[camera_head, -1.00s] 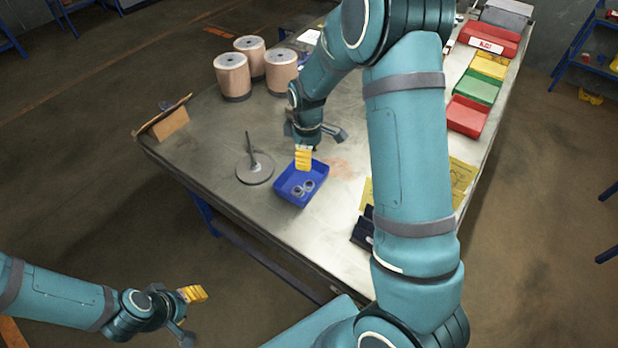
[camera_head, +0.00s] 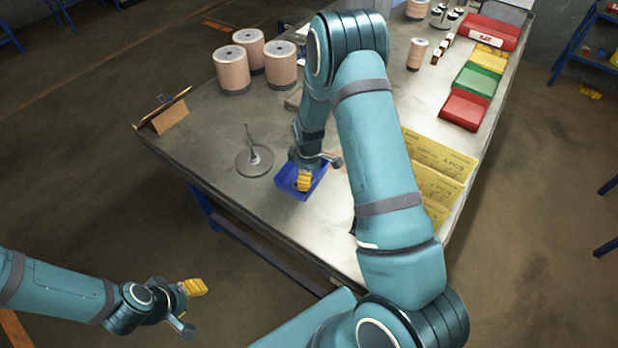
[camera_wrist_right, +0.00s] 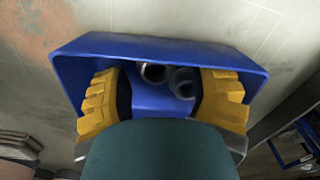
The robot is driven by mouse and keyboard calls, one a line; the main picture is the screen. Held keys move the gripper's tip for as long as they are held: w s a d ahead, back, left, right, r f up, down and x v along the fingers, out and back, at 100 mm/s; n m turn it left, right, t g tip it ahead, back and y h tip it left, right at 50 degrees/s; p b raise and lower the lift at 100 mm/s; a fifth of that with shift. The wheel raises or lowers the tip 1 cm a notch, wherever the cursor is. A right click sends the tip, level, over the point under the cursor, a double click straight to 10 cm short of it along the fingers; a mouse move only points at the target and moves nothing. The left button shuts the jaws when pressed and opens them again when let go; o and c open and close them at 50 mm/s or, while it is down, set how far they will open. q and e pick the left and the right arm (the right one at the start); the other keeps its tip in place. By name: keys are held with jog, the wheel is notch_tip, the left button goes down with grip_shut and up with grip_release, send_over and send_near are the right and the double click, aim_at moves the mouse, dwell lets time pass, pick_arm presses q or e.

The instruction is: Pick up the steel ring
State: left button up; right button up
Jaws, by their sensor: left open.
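The blue bin (camera_head: 287,177) sits on the table near its front edge, and it fills much of the right wrist view (camera_wrist_right: 150,46). Two grey steel rings lie in it side by side, a left ring (camera_wrist_right: 154,73) and a right ring (camera_wrist_right: 183,84), partly cut off from view by the gripper. In the head view my right gripper hides them. My right gripper (camera_head: 304,181) is at the bin, its yellow fingers (camera_wrist_right: 165,98) wide apart on either side of the rings, with nothing held. My left gripper (camera_head: 194,288) is open and empty, off the table at lower left.
A round grey disc with an upright spindle (camera_head: 254,161) stands left of the bin. Several copper-coloured spools (camera_head: 232,70) stand behind it. Yellow paper sheets (camera_head: 436,165) and coloured bins (camera_head: 465,108) lie to the right. A cardboard piece (camera_head: 168,117) is at the left corner.

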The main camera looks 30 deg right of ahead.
jog(key=shift+a+f, duration=0.1)
jog(key=shift+f, duration=0.3)
jog(key=c, duration=0.6)
jog(key=shift+r, duration=0.15)
